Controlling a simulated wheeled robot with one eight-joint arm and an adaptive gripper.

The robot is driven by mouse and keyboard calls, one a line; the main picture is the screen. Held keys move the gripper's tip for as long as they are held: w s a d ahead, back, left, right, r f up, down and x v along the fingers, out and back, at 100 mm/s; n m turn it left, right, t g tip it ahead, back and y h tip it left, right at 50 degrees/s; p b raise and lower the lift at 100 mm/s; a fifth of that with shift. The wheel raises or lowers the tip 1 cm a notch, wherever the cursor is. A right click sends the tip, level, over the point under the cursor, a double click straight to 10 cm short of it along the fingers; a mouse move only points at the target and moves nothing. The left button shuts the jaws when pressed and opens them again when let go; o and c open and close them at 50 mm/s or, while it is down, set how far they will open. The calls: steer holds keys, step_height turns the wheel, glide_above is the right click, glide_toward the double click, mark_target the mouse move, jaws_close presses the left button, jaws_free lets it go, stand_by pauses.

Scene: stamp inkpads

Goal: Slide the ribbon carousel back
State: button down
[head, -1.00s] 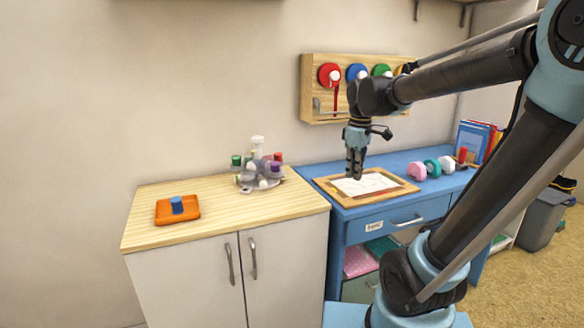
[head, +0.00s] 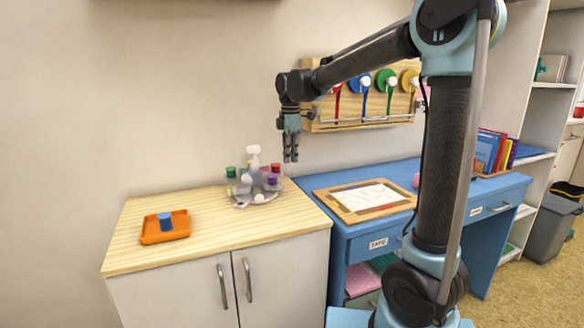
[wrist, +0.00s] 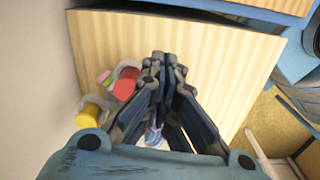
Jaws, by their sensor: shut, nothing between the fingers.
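The ribbon carousel (head: 242,191) is a grey round stand on the light wooden cabinet top, near the wall. It carries several small green, white, red and purple pieces. My gripper (head: 290,158) points down with its fingers together and empty, above and to the right of the carousel, apart from it. In the wrist view my gripper (wrist: 163,70) hangs over the wooden top. A red piece (wrist: 126,84) and a yellow piece (wrist: 90,115) show left of the fingers there. The fingers hide part of what lies below.
An orange tray (head: 148,236) with a blue piece (head: 165,221) stands left on the cabinet top (head: 200,250). A blue desk (head: 340,181) with a framed sheet (head: 370,196) adjoins at right. A wooden rack (head: 325,118) hangs above it. The cabinet top's front is clear.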

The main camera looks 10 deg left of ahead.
step_height(320, 180, down, 9)
stand_by(0.4)
steer(key=shift+s, duration=0.1)
steer(key=shift+s+a, duration=0.25)
steer(key=shift+a, duration=0.4)
steer(key=shift+s+a, duration=0.25)
steer(key=shift+a, duration=0.35)
steer(key=shift+r, duration=0.1)
